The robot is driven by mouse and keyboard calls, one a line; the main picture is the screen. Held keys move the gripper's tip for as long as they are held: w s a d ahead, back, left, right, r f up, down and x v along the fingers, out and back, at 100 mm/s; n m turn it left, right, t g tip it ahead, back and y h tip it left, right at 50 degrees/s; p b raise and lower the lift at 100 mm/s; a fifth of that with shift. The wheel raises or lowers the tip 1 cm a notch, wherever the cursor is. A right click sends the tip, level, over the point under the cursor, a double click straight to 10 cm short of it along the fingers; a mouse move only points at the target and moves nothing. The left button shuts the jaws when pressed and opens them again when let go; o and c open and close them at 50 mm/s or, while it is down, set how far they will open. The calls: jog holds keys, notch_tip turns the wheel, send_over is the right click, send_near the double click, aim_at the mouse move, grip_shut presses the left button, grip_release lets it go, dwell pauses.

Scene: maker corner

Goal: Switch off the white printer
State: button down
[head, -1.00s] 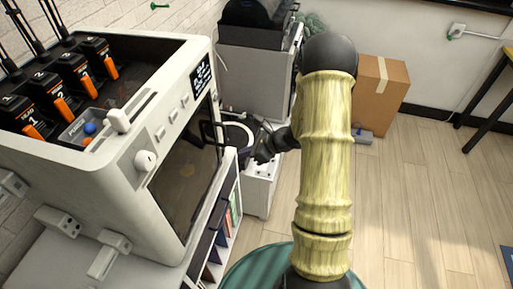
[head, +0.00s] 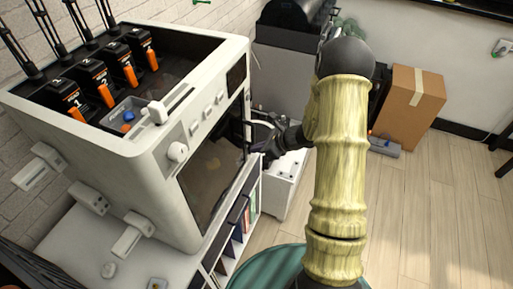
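The white printer (head: 120,170) stands on a white shelf unit at the left in the head view. My gripper (head: 258,147) is a dark shape at the printer's far right front edge, beyond the dark front window. Its fingers are small and dark against the background, so I cannot tell whether they are open or shut, or whether they touch the printer.
Several numbered black modules with orange levers (head: 75,108) sit in the printer's top. A grey machine (head: 280,70) stands behind on a white cabinet (head: 285,180). A cardboard box (head: 410,110) is on the floor at the back right.

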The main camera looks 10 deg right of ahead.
jog(key=shift+w+d, duration=0.1)
jog(key=shift+d, duration=0.1)
jog(key=shift+r+p, duration=0.5)
jog(key=shift+r, duration=0.35)
jog(key=v, duration=1.3)
jog(key=shift+s, duration=0.25)
